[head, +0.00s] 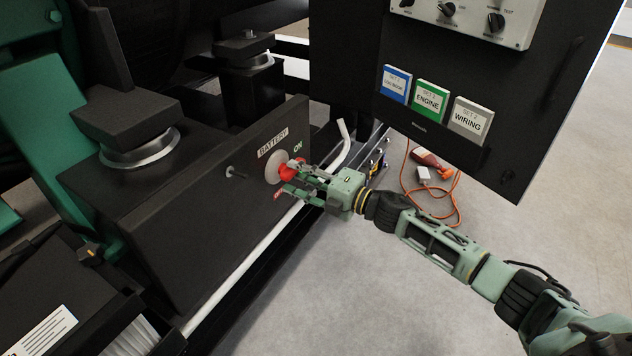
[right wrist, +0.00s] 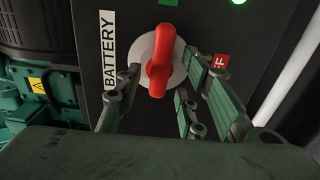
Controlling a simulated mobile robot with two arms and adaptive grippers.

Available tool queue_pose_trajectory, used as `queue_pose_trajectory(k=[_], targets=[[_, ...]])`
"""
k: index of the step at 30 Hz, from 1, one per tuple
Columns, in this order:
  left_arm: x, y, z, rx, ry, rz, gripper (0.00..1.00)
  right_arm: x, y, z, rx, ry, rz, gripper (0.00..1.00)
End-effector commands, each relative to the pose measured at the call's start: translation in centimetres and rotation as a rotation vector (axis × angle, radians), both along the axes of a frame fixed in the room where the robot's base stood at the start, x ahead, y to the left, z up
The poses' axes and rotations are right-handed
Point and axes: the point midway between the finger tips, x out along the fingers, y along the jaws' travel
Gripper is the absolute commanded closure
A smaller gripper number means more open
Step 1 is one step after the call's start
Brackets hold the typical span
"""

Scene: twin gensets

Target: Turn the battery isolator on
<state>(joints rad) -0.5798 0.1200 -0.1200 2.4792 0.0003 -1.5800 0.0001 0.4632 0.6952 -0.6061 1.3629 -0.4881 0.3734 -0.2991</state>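The battery isolator has a red handle (head: 289,172) on a pale round disc (head: 271,169), on a black panel with a BATTERY label (head: 272,143). A green ON label (head: 298,147) sits above right of it and a red label (head: 278,194) below. In the right wrist view the handle (right wrist: 160,62) stands nearly upright, its upper end toward a green label (right wrist: 169,2); a red label (right wrist: 221,62) is at right, partly hidden. My right gripper (head: 296,178) is open, with its fingers (right wrist: 158,84) on either side of the handle and gaps visible. My left gripper is not in view.
A black cabinet with blue, green and grey SET 2 boxes (head: 431,100) hangs close above my right arm. A white pipe (head: 245,265) runs below the panel. An orange cable (head: 455,205) lies on the floor. A green light (right wrist: 238,2) glows in the right wrist view.

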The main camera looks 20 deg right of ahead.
Motion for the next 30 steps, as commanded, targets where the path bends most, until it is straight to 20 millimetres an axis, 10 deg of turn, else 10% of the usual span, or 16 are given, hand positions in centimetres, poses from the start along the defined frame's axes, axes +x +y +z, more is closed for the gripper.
queue_pose_trajectory(k=[15,30], targets=[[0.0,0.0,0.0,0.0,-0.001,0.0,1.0,-7.8,-5.9,-0.2,-0.003,0.003,0.001,0.64],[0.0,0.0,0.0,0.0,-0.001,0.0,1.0,-8.8,-6.8,0.0,-0.002,0.0,0.002,0.64]])
